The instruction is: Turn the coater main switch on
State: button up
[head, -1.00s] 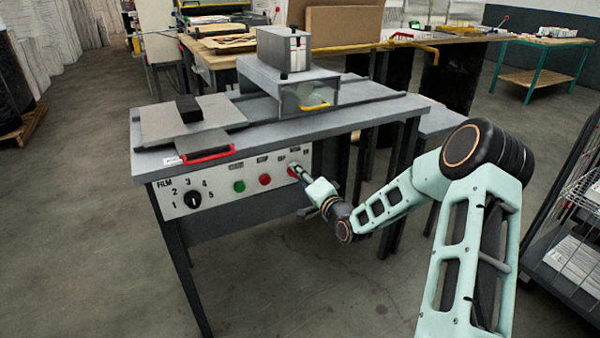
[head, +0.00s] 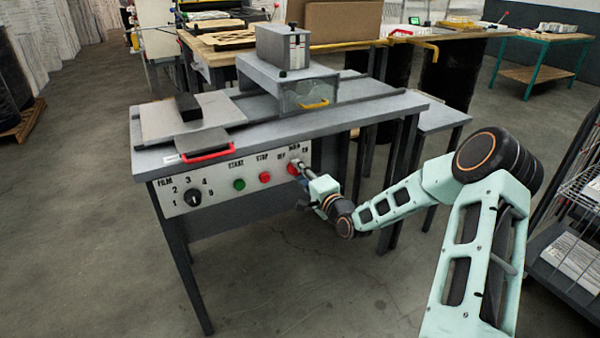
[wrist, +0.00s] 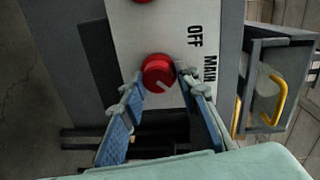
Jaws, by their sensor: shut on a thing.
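The coater main switch is a red round knob (wrist: 158,72) with a pale pointer line, on the light front panel beside the words OFF and MAIN in the wrist view. In the head view the knob (head: 293,168) is at the right end of the coater's panel (head: 215,188). My gripper (wrist: 162,82) has one finger on each side of the knob and is shut on it. In the head view my gripper (head: 304,176) reaches the panel from the right. The pointer line runs diagonally across the knob, toward the lower right of the wrist picture.
On the same panel are a red STOP button (head: 265,177), a green START button (head: 239,184) and a black FILM dial (head: 193,198). A red handle (head: 207,156) and a yellow handle (head: 314,105) stick out above. A wire rack (head: 580,210) stands at the right.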

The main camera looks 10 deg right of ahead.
jog(key=o, duration=0.9)
jog(key=shift+w+d, duration=0.15)
jog(key=shift+d, duration=0.05)
jog(key=shift+o, duration=0.9)
jog(key=shift+a, duration=0.15)
jog(key=v, duration=1.2)
